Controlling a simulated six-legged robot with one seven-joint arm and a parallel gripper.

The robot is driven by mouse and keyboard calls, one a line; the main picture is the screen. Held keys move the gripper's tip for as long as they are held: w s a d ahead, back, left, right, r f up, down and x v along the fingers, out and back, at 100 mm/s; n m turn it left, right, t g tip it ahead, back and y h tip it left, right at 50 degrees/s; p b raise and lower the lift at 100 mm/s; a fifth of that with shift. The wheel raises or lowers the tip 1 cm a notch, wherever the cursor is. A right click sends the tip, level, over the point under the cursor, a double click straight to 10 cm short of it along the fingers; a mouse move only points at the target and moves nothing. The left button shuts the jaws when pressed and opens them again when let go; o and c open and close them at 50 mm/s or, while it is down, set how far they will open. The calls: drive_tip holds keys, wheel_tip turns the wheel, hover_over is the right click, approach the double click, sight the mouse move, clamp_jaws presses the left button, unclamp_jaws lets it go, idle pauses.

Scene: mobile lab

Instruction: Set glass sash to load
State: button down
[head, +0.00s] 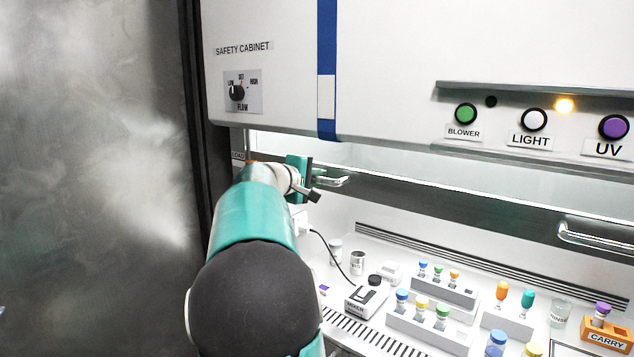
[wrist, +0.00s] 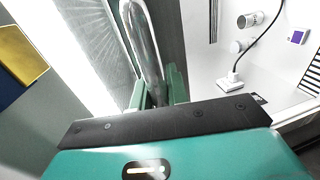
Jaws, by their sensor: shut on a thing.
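The glass sash (head: 480,183) hangs below the white cabinet front in the head view, with a dark grey bottom rail (head: 450,201). The rail carries a left metal handle (head: 333,181) and a right metal handle (head: 592,236). My gripper (head: 312,178) is at the left handle. In the wrist view my gripper (wrist: 158,90) is shut on that handle (wrist: 143,42), whose bar runs between the two green fingers. The sash is partly raised, with open room below its rail. A small label (head: 238,156) sits at the cabinet's left edge, partly hidden and hard to read.
The work surface below holds a mixer (head: 367,297), racks of capped vials (head: 430,325) and an orange carry holder (head: 606,334). Above are a flow knob (head: 237,92) and blower (head: 466,113), light (head: 534,119) and UV (head: 613,127) buttons. A grey panel (head: 90,150) stands left.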

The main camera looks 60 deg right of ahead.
drive_tip(key=c, duration=1.6)
unclamp_jaws()
drive_tip(key=shift+d, duration=0.1)
drive_tip(key=shift+c, duration=0.2)
drive_tip(key=v, duration=1.4)
